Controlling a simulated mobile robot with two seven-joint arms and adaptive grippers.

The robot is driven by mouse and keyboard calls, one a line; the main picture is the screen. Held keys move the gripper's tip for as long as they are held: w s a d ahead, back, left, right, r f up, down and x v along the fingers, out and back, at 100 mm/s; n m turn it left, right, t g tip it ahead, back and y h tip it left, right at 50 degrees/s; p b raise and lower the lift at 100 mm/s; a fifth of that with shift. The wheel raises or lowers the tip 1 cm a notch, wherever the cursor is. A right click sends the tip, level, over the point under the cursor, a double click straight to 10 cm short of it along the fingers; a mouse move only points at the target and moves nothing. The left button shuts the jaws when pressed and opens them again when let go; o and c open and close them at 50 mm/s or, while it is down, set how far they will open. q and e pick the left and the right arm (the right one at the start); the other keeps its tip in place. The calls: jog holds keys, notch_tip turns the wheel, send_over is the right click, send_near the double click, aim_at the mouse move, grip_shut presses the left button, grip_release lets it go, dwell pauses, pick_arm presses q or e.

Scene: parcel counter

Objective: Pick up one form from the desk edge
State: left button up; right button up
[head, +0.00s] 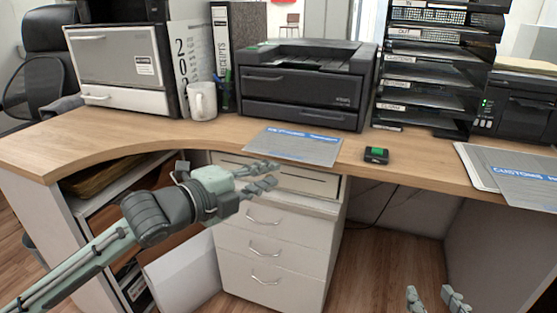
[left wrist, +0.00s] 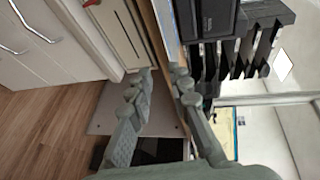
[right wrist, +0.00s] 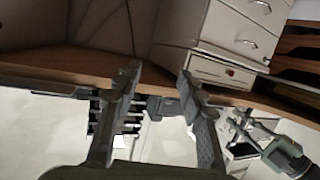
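A grey form (head: 292,146) with a blue heading lies flat on the desk in front of the black printer, its near side at the desk's front edge. My left gripper (head: 266,176) is open and empty just in front of that edge, below the form's near left part. In the left wrist view its fingertips (left wrist: 161,77) are apart, with the thin desk edge running up beyond them. I cannot tell whether a finger touches the form. My right gripper (head: 430,300) is open and empty, low at the bottom right, away from the desk; its fingers also show apart in the right wrist view (right wrist: 156,78).
The wooden desk (head: 400,170) carries a black printer (head: 305,90), a white mug (head: 201,101), a small dark device with a green top (head: 376,155) and more grey customs forms (head: 515,175) at the right. A white drawer unit (head: 270,235) stands under the desk, behind my left gripper.

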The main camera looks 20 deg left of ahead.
aim_at(283, 157)
pick_arm(q)
jog(key=shift+w+d+p, duration=0.15)
jog(key=shift+w+p, duration=0.65)
jog(key=shift+w, duration=3.05)
pick_arm(e)
jog(key=s+d+f+g+h, duration=0.2)
jog(key=s+d+f+g, duration=0.1)
jog(key=d+f, duration=0.2)
jog(key=shift+f+m+g, duration=0.3)
jog(key=shift+f+g, duration=0.1)
jog(key=shift+f, duration=0.35)
jog(key=shift+d, duration=0.1)
pick_arm(q)
grip_shut()
